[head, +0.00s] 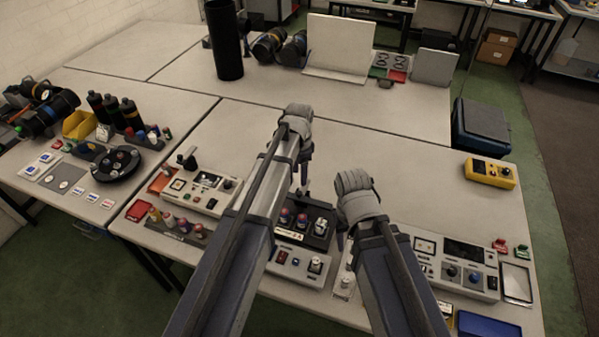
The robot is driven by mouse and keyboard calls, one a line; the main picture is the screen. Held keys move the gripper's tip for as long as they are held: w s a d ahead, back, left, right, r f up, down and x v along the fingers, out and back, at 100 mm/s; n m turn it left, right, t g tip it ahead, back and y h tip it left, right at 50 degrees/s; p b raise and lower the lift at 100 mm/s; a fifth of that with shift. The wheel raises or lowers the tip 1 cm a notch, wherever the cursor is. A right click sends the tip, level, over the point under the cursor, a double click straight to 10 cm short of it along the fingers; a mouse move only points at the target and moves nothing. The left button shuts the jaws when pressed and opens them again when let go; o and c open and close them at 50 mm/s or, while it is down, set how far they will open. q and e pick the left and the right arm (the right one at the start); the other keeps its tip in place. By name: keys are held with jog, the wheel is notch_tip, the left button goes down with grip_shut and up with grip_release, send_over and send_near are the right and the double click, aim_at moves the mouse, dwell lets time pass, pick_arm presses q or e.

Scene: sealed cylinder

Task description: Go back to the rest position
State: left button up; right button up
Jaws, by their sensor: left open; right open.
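My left arm reaches in from the bottom left over the white table (420,170). My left gripper (303,184) is open and points down above the middle of the table, behind a black holder (318,240) with small capped items. My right gripper (343,232) is open and points down beside the right edge of that holder. My own arms partly hide both grippers' fingers. I see nothing held in either one. A tall black cylinder (225,45) stands upright on the far table, well away from both grippers.
Grey control boxes stand at left (200,190) and right (455,265) near the front edge. A yellow meter (491,172) lies at the right. Bottles and a round black tray (117,164) are on the left table. The table's middle right is clear.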

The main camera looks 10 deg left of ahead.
dwell(0.4)
pick_arm(q)
jog(key=s+d+f+n+b, duration=0.1)
jog(key=s+d+n, duration=0.1)
jog(key=s, duration=0.9)
jog(key=s+d+f+n+y+b, duration=0.1)
jog(key=s+n, duration=0.4)
jog(key=s, duration=0.6)
jog(key=shift+d+f, duration=0.15)
jog(key=shift+d, duration=0.65)
